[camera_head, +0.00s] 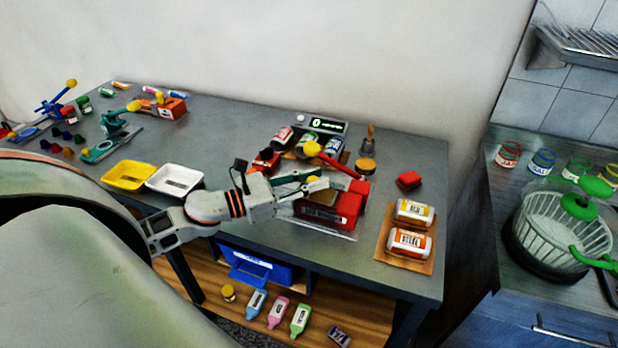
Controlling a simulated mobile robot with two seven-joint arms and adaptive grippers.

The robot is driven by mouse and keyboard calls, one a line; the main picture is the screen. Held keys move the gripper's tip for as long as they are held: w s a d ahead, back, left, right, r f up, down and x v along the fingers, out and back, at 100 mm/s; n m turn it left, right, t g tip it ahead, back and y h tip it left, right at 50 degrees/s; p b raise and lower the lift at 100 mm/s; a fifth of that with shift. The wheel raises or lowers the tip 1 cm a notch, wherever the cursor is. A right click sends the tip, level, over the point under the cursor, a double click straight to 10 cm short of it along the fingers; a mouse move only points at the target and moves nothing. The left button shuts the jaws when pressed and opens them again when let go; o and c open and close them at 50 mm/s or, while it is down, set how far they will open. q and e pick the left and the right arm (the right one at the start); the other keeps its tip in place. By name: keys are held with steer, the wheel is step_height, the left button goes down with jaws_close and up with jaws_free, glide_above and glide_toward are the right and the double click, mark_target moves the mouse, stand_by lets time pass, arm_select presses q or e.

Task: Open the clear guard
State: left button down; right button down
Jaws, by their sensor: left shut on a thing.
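A red press (347,208) stands near the front edge of the grey table. Its red lever (338,166) ends in a yellow knob (312,148). The clear guard (325,231) is hard to make out; a faint see-through edge shows at the front of the press. My left gripper (318,185) reaches in from the left, over the left side of the press, and is shut, apparently on the guard. The exact grip is too small to see, and the gripper hides part of the press. My right gripper is out of view.
A yellow tray (128,187) and a white tray (174,193) lie left of my gripper. Several bottles and a display (327,124) stand behind the press. An orange mat (384,241) with two labelled containers lies to the right, near a small red block (409,180).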

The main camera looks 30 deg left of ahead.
arm_select(q)
steer(key=c, duration=1.9)
jaws_free()
steer(key=shift+s+a, duration=0.1)
steer(key=shift+s+a, duration=0.3)
steer(key=shift+s, duration=0.2)
steer(key=v, duration=1)
steer(key=shift+s+a, duration=0.15)
steer(key=shift+s, duration=0.2)
